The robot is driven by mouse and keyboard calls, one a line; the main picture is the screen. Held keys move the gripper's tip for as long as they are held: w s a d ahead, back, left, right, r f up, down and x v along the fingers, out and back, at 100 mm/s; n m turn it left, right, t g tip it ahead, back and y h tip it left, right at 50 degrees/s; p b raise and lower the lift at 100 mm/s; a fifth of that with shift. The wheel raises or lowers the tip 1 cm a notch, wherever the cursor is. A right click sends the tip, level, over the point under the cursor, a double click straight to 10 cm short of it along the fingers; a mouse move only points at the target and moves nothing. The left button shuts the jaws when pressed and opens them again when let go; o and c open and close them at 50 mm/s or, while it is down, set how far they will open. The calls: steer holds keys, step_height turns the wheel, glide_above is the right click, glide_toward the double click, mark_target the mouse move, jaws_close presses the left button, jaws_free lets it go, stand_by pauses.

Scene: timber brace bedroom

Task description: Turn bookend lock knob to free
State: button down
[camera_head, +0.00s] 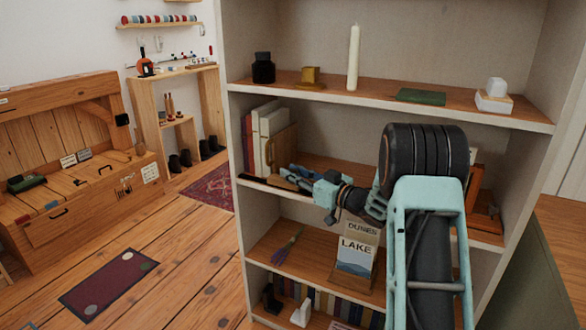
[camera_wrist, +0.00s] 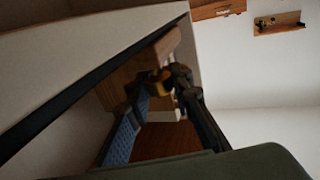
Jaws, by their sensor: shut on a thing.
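A wooden bookend (camera_head: 281,150) stands upright against a few books (camera_head: 264,128) on the shelf's middle level in the head view. My gripper (camera_head: 283,178) reaches in from the right at the foot of the bookend. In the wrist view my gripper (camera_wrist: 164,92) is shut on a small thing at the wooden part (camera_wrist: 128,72). A yellowish bit of it, which looks like the lock knob (camera_wrist: 161,76), shows between the fingertips. The knob is mostly hidden by the fingers, and I cannot read which way it is turned.
A dark rail (camera_head: 262,186) runs along the shelf edge below my gripper. The shelf above holds a candle (camera_head: 353,58) and a dark jar (camera_head: 263,68). A lake book (camera_head: 355,255) stands on the level below. Open floor (camera_head: 180,250) lies to the left.

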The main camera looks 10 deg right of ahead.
steer(key=shift+r+n+g+y+p, duration=0.1)
steer(key=shift+n+g+y+p, duration=0.2)
steer(key=shift+n+g+y, duration=0.15)
steer(key=c, duration=1.7)
jaws_free()
steer(key=v, duration=1.2)
